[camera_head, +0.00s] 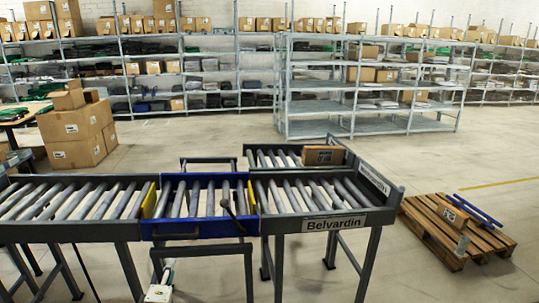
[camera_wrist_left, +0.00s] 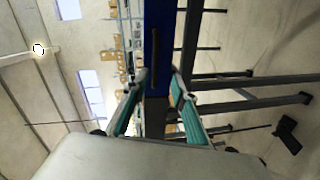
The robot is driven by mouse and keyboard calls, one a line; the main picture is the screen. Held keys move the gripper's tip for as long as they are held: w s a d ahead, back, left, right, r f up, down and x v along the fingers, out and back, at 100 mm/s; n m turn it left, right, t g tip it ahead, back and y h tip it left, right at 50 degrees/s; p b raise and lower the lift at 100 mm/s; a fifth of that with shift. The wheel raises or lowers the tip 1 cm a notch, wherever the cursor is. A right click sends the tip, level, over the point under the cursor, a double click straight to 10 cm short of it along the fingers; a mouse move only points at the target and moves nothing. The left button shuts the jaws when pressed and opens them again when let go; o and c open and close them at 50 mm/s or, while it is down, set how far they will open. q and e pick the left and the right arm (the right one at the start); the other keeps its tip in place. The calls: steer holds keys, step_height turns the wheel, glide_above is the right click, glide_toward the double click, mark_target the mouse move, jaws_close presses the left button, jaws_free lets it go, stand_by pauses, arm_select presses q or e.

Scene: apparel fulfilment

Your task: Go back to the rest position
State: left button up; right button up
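The blue conveyor frame (camera_wrist_left: 157,45) shows beyond the fingers. My right gripper is in neither view.
A roller conveyor with a blue middle section (camera_head: 198,228) spans the front, with a brown box (camera_head: 323,155) on its far right part. A wooden pallet (camera_head: 440,232) stands right. Cartons (camera_head: 75,137) are stacked left.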

arm_select(q)
steer(key=s+d+f+m+h, duration=0.3)
steer(key=s+d+m, duration=0.4)
steer(key=s, duration=0.1)
steer(key=s+d+f+m+h, duration=0.2)
steer(key=s+d+m+h, duration=0.2)
steer(key=s+d+m, duration=0.35)
steer(key=s+f+m+g, duration=0.2)
steer(key=s+f+m, duration=0.1)
steer(key=s, duration=0.5)
steer(key=s+f+m+g+y, duration=0.1)
steer(key=s+f+m+g, duration=0.2)
steer(key=s, duration=0.5)
steer(key=shift+f+m+g, duration=0.3)
steer(key=shift+f+m, duration=0.45)
steer(key=shift+f, duration=0.5)
steer(key=shift+s, duration=0.1)
